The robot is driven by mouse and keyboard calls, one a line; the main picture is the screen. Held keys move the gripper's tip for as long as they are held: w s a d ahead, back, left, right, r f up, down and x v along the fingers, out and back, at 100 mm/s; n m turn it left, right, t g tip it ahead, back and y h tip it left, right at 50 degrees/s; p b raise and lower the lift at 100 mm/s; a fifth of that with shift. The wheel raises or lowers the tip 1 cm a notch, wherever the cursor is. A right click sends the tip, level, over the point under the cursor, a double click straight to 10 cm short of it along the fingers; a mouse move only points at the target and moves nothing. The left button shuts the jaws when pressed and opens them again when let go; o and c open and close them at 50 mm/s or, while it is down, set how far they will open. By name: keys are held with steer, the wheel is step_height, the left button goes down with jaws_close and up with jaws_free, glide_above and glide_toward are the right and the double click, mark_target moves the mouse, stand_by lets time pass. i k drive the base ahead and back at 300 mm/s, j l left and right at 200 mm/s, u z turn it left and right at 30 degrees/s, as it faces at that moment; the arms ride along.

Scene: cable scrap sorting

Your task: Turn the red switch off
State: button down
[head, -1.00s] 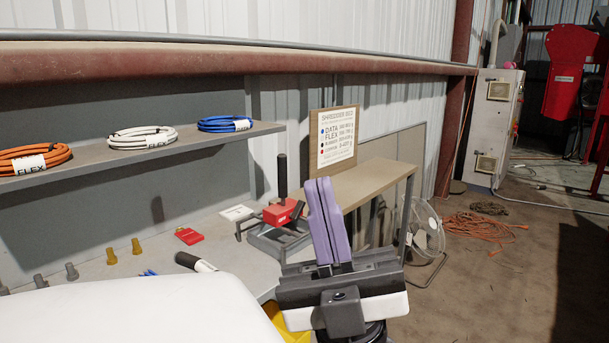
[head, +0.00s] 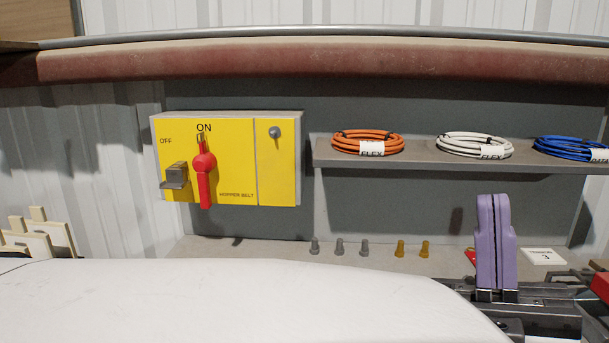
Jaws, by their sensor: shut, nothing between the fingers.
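The red switch (head: 203,180) is a rotary handle on the yellow face of a control box (head: 229,160) on the back wall, left of centre. Its handle stands nearly upright, with its upper end at the ON label. The OFF label is to its upper left. The box also reads HOPPER BELT. My gripper (head: 494,200), with purple fingers pointing up, is at the lower right, well to the right of the switch and apart from it. The fingers are together with nothing between them.
A grey latch-like part (head: 175,178) juts out left of the handle. A shelf (head: 430,158) with orange, white and blue cable coils is to the right. Several small grey and amber pegs stand on the bench (head: 270,250) below. Cream pieces (head: 40,238) stand at far left.

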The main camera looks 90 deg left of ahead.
mark_target(204, 162)
steer(key=l+u, duration=0.1)
steer(key=u, duration=1.25)
steer(key=i+j+u, duration=0.1)
steer(key=u, duration=1.6)
steer(key=k+l+u, duration=0.25)
steer(key=k+l, duration=0.15)
steer(key=l, duration=0.1)
